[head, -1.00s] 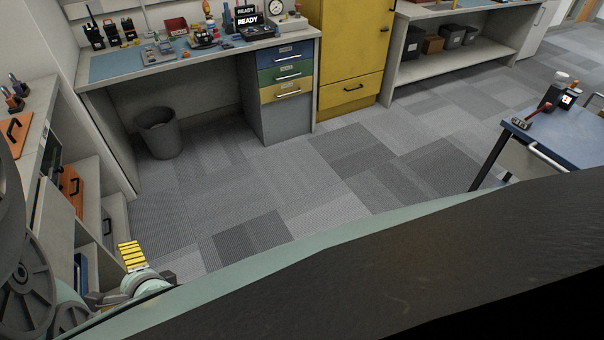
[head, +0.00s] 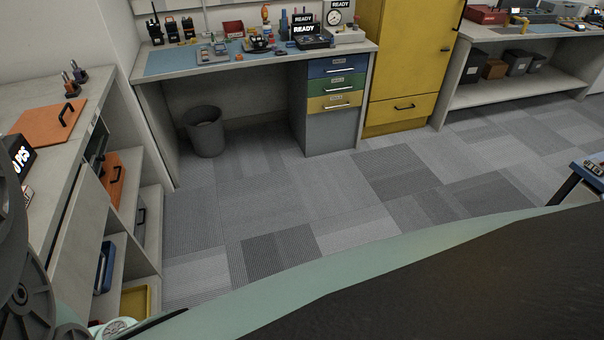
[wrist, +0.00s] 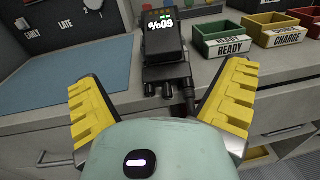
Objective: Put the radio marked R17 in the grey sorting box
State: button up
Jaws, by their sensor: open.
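Several black handheld radios (head: 171,28) stand upright at the left end of the back bench in the head view. Their markings are too small to read, so I cannot tell which is R17. My gripper (wrist: 165,75) is open and empty in the wrist view, its yellow fingers wide apart. A black device (wrist: 163,62) with a lit percentage display is beyond and between the fingers, with no visible contact. I cannot tell whether it is a radio. Dark grey boxes (head: 518,62) sit on the right bench's lower shelf; I cannot tell whether one is the sorting box.
A blue mat (wrist: 60,90) lies left. A waste bin (head: 205,132) stands under the back bench. The carpet (head: 300,215) is clear.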

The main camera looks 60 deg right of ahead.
jog(key=x, duration=0.6)
jog(key=shift+a, duration=0.1)
jog(key=shift+f+x, duration=0.2)
jog(key=shift+x, duration=2.5)
jog(key=shift+w, duration=0.15)
jog(key=shift+d, duration=0.25)
jog(key=c, duration=1.4)
